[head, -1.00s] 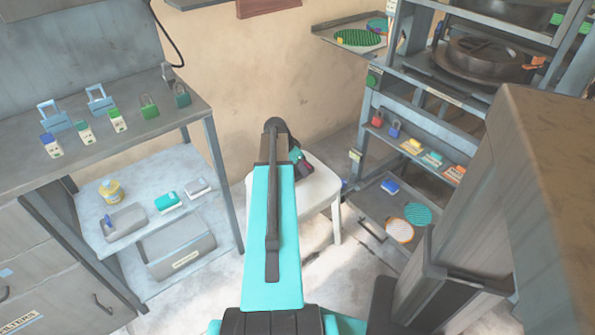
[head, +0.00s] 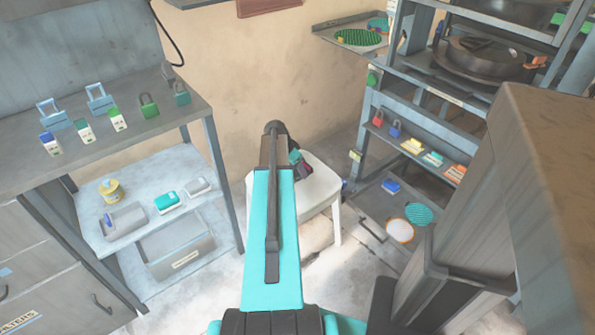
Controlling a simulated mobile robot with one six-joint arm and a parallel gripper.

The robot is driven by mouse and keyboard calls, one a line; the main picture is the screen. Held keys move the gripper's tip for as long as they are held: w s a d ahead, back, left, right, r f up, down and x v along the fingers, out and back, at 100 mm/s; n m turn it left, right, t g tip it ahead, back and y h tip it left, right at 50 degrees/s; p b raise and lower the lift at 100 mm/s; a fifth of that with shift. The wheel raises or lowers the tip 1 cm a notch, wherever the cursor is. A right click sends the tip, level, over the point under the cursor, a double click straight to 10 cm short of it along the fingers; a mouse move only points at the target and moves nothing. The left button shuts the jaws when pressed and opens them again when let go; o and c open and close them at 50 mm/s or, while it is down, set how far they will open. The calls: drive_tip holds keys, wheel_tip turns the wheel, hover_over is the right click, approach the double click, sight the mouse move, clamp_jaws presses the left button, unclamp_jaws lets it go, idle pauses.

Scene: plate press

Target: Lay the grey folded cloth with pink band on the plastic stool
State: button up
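The white plastic stool (head: 322,190) stands in the middle, against the wall, partly hidden behind my turquoise arm. My arm reaches out over its left side. A small dark, reddish piece with a teal part beside it shows at the arm's far end, over the stool top. My gripper (head: 301,168) seems to be there, but its fingers are not clear. I cannot tell whether it is open or shut, or whether it holds anything. I cannot make out the grey folded cloth with pink band for certain; it may be hidden at the arm's end.
A workbench (head: 100,130) with padlocks and small boxes stands at left. Its lower shelf (head: 135,220) holds a yellow jar and several items. At right is a rack (head: 440,125) with shelves of padlocks, small blocks and discs. A brown-topped grey cabinet (head: 540,130) stands close at right.

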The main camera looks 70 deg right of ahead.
drive_tip(key=shift+f, duration=0.35)
drive_tip(key=shift+f, duration=0.15)
drive_tip(key=o, duration=1)
drive_tip(key=p+v, duration=0.1)
drive_tip(key=v, duration=1.1)
